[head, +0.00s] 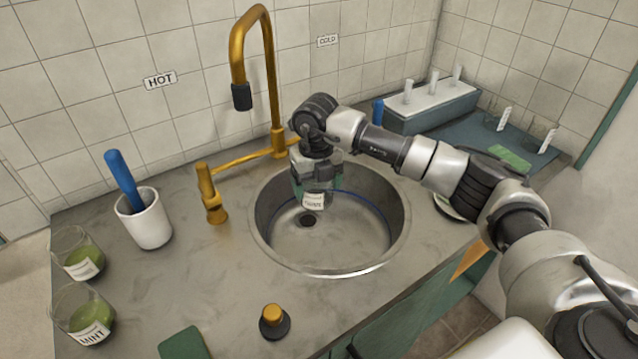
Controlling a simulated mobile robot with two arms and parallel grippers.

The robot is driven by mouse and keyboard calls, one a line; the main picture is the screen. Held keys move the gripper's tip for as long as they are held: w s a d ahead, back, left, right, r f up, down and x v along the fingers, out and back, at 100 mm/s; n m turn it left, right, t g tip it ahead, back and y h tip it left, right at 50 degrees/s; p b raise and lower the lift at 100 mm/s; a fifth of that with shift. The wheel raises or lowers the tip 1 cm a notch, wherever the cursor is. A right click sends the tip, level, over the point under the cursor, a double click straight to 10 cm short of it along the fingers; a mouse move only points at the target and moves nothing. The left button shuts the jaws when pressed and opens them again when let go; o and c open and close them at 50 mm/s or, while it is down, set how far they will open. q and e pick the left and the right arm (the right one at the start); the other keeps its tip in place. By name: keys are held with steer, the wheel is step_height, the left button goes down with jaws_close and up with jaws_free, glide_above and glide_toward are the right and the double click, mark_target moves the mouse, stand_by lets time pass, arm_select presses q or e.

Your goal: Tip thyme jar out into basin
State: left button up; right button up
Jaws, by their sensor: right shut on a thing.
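The basin (378,185) is a round steel sink set into the grey counter, with a dark drain at its bottom. My right gripper (315,185) is over the basin, pointing down, shut on a glass jar with a white label (313,201). The label's writing is small but seems to read thyme. The jar is partly hidden by the gripper, and I cannot tell how full it is or exactly how it is tilted. My left gripper is not in view.
A brass tap (276,90) rises behind the basin. A white cup (146,220) with a blue-handled tool and two labelled glass jars (84,316) stand at left. A brass-topped knob (273,318) stands in front. A white-topped box (432,105) is at back right.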

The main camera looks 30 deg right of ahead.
steer(key=shift+f+b, duration=0.15)
steer(key=shift+b, duration=0.15)
steer(key=t+y+b, duration=0.1)
steer(key=y+b, duration=0.1)
steer(key=shift+f+y, duration=0.15)
steer(key=shift+y, duration=0.15)
steer(key=shift+b, duration=0.45)
steer(key=shift+r, duration=0.2)
